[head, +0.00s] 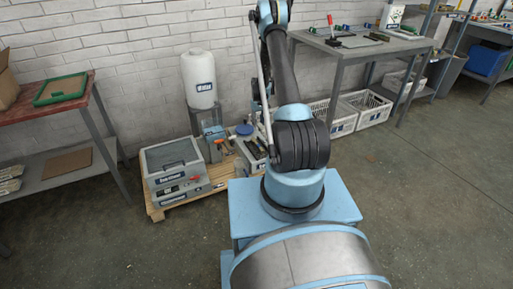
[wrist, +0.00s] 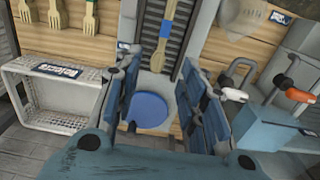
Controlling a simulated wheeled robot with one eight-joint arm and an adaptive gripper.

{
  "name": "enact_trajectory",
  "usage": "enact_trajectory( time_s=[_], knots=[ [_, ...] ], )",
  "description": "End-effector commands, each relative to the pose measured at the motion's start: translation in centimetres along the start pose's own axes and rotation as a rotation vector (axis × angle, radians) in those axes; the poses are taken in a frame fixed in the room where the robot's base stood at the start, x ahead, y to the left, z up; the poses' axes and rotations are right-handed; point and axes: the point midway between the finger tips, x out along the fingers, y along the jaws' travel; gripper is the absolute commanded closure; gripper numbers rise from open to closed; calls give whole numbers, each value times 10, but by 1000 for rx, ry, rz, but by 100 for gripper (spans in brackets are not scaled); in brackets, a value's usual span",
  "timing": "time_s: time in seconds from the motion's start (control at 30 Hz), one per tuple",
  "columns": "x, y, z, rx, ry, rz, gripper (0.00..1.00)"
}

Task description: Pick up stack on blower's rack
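In the wrist view, a pale wooden utensil or stack (wrist: 172,12) with a blue band lies lengthwise on a dark ribbed rack (wrist: 148,22). I cannot tell whether it is one piece or several. My gripper (wrist: 158,64) is open, its two blue-padded fingers apart on either side of the wood's lower end. I cannot tell whether they touch it. A round blue disc (wrist: 148,112) shows between the fingers, nearer the palm. In the head view, my arm covers much of this area, and my gripper cannot be made out.
A white crate (wrist: 45,112) is left of my gripper, below several wooden forks (wrist: 90,16). A blue device (wrist: 265,130) with an orange-tipped handle is close on the right. In the head view, a white water container (head: 199,80) and grey boxes (head: 174,165) stand beside my arm.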

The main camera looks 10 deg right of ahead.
Motion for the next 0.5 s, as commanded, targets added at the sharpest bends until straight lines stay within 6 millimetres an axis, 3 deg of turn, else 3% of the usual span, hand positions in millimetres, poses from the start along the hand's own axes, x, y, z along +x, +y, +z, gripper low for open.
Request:
enact_trajectory(
  time_s=[0.5],
  knots=[
    [66, 0, -1, -2, -1, 0, 62]
  ],
)
